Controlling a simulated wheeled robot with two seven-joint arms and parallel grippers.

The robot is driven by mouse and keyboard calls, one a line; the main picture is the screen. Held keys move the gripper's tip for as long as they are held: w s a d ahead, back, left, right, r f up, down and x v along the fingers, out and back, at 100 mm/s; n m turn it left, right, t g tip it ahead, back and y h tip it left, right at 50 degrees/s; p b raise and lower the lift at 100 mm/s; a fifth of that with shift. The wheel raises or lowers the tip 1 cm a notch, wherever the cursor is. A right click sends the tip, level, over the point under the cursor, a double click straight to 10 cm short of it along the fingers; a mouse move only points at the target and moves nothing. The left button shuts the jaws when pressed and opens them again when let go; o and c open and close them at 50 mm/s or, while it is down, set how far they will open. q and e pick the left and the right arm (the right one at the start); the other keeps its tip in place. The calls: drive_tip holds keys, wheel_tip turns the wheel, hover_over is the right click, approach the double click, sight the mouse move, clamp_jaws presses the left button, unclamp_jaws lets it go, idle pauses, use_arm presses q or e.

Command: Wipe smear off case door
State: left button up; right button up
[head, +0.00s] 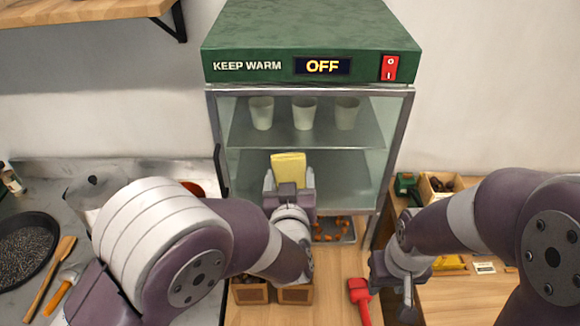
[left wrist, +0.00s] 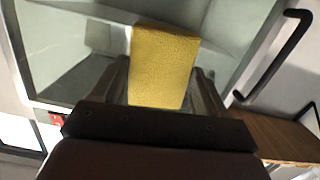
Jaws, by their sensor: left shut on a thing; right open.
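The warming case (head: 310,60) has a green top marked KEEP WARM, a display reading OFF and a glass door (head: 240,165) in a metal frame. Its door also shows in the left wrist view (left wrist: 75,45). My left gripper (head: 289,185) is shut on a yellow sponge (head: 289,168), held up in front of the glass; the sponge fills the middle of the left wrist view (left wrist: 163,65). I cannot tell whether it touches the glass. No smear is clearly visible. My right gripper (head: 400,285) is open and empty at the right, above the counter.
White cups (head: 304,113) stand on the shelf inside the case. A black door handle (head: 220,172) sticks out at the left. A red-handled tool (head: 360,298) and wooden boxes (head: 250,293) lie on the counter below. A dark pan (head: 25,250) is far left.

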use_arm(q)
drive_tip(key=shift+s, duration=0.5)
drive_tip(key=shift+w, duration=0.1)
drive_tip(key=shift+s, duration=1.65)
drive_tip(key=shift+w, duration=0.15)
